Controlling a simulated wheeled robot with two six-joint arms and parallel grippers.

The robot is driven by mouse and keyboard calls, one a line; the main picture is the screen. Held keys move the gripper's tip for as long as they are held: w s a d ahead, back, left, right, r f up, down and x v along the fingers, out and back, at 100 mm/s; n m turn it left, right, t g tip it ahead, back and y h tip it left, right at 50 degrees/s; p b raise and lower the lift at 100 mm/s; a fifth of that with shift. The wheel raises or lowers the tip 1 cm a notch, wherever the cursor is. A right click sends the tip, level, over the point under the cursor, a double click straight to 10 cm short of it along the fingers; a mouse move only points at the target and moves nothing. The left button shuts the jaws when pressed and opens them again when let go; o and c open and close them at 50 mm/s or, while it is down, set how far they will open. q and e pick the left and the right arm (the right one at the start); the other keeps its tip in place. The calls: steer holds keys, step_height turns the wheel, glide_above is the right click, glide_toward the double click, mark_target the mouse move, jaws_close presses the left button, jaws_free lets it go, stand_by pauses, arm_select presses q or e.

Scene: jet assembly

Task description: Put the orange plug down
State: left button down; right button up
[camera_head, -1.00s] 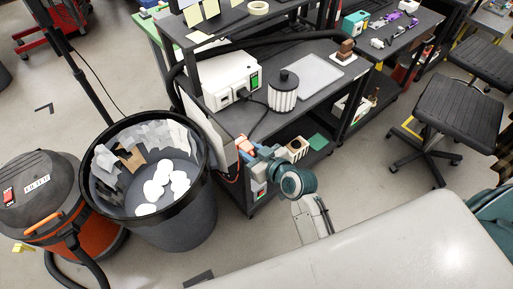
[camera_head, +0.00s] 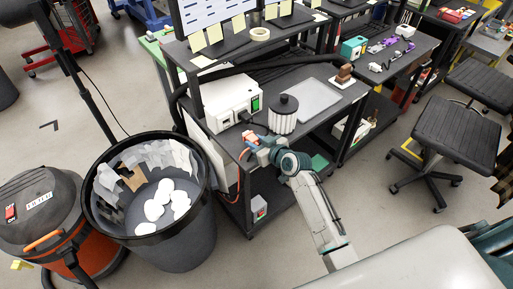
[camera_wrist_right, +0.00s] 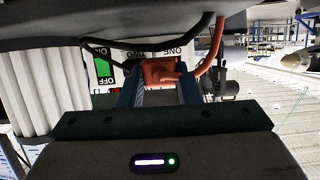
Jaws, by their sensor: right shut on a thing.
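My right gripper (camera_head: 251,144) is shut on the orange plug (camera_head: 247,138). It holds the plug at the left front part of the dark workbench top (camera_head: 302,131), in front of the white box. In the right wrist view the orange plug (camera_wrist_right: 160,71) sits between the two fingers, and its orange cable bends away beside it. In the head view the orange cable (camera_head: 236,178) hangs down past the bench's left side. I cannot tell whether the plug touches the bench top. My left gripper is not in view.
The white box (camera_head: 228,105) with a green switch stands behind the gripper. A ribbed white cylinder with a black top (camera_head: 283,118) stands just right of it. A grey tray (camera_head: 306,98) lies further right. A black bin (camera_head: 185,235) stands left of the bench.

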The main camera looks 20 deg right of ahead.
step_height(320, 180, down, 2)
steer(key=shift+s+f, duration=0.1)
steer(key=shift+f, duration=0.7)
steer(key=o, duration=0.6)
steer(key=shift+f, duration=0.1)
steer(key=o, duration=0.5)
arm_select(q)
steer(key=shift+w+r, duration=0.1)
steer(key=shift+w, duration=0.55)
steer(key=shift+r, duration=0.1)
arm_select(e)
steer(key=shift+r, duration=0.2)
